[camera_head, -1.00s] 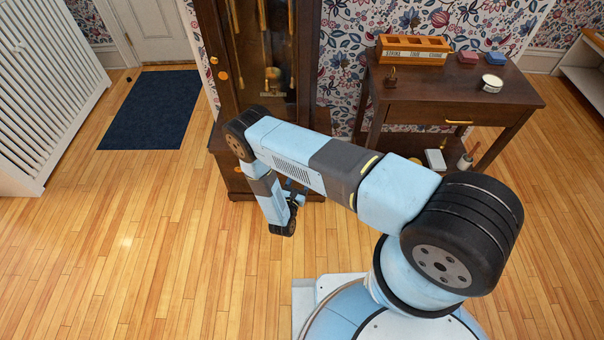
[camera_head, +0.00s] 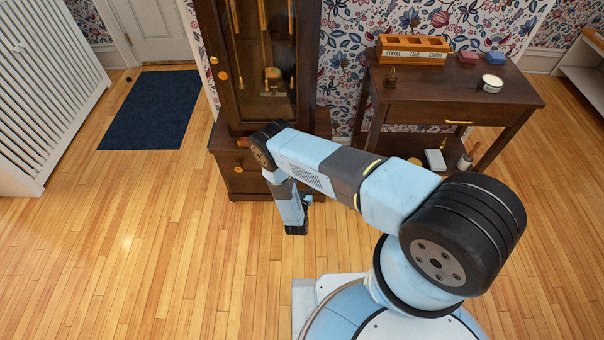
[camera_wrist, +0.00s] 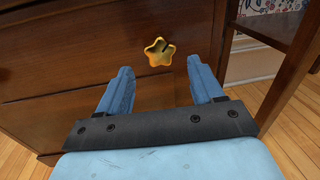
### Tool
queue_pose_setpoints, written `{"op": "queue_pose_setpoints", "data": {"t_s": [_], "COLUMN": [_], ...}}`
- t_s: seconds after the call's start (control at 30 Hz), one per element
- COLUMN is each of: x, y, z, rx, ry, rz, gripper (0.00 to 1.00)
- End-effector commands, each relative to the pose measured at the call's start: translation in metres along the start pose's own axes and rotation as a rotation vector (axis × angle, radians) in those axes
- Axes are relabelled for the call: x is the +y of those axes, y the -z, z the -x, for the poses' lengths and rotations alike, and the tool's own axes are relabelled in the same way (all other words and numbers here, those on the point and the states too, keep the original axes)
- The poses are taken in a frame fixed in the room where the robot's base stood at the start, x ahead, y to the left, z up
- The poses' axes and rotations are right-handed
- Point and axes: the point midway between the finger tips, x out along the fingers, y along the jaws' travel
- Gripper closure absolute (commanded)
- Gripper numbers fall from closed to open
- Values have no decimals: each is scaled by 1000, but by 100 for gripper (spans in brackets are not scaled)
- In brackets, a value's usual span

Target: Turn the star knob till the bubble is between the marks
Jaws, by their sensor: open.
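The star knob (camera_wrist: 159,52) is a gold five-pointed star on the dark wooden front of the clock case, seen in the wrist view with a dark slot or mark on it. My gripper (camera_wrist: 160,70) is open, its two blue fingers pointing at the case with the knob ahead, roughly midway between them. The fingers look short of the knob and hold nothing. In the head view the tall clock (camera_head: 222,100) stands behind my arm, which hides part of its base; I cannot make out the star knob there. No bubble or marks can be made out.
A dark side table (camera_head: 420,92) right of the clock holds an orange lettered box (camera_head: 414,57), red and blue blocks and a white tin (camera_head: 491,83). A navy mat (camera_head: 150,110) lies left. The wooden floor in front of the clock is clear.

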Motion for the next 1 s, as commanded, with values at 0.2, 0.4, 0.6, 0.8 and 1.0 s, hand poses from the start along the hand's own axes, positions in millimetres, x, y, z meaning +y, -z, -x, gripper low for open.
{"op": "queue_pose_setpoints", "data": {"t_s": [0.2,0.4,0.6,0.8,1.0], "x": [-1,-1,0,0,0], "y": [0,0,0,0,0], "z": [-33,-48,-50,-50,-50], "rx": [-1,0,-1,0,0], "ry": [3,2,0,1,1], "rz": [-1,0,1,1,1], "gripper": [33,33,33,39,58]}}
